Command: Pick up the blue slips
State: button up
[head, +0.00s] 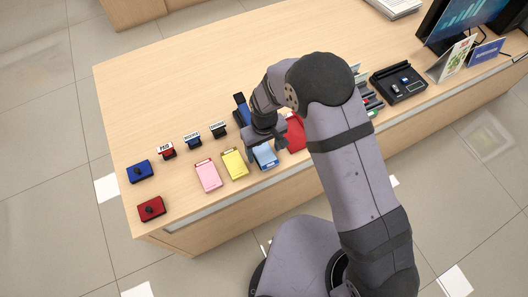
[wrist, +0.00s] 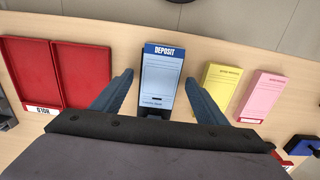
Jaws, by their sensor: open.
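The blue slips (head: 265,158) are a pad with a light blue face, lying on the counter in the head view, partly hidden by my gripper. In the wrist view the blue slips (wrist: 160,80) show a dark blue header reading DEPOSIT and stand centred between my fingers. My gripper (wrist: 158,88) is open, with a finger on each side of the pad and a visible gap to both long edges. In the head view my gripper (head: 270,137) is over the near part of the counter, at the far end of the pad.
A yellow pad (head: 234,164) and a pink pad (head: 208,176) lie beside the blue one. A red tray (wrist: 80,70) is on its other side. Small signed stamps (head: 192,140), a blue ink pad (head: 141,171) and a red one (head: 151,208) stand nearby. The counter's back is clear.

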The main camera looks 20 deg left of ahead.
aim_at(264, 153)
jog(key=c, duration=1.3)
jog(key=shift+o, duration=0.2)
notch_tip(264, 153, up, 10)
jog(key=b, duration=0.2)
jog(key=w+d+f, duration=0.1)
jog(key=w+d, duration=0.2)
jog(key=w+d+f+m+p, duration=0.1)
jog(key=w+d+f, duration=0.1)
jog(key=w, duration=0.1)
jog(key=w+d+f+m, duration=0.1)
jog(key=w+d, duration=0.1)
jog(key=d, duration=0.1)
jog(key=shift+w+d+f+p, duration=0.15)
jog(key=shift+w+d+p, duration=0.2)
jog(key=shift+w, duration=0.05)
jog(key=shift+w+a+r+n, duration=0.35)
jog(key=shift+w+a+n, duration=0.05)
jog(key=shift+w+n, duration=0.15)
jog(key=shift+w+a+r+n, duration=0.35)
jog(key=shift+w+n, duration=0.1)
jog(key=shift+w, duration=0.1)
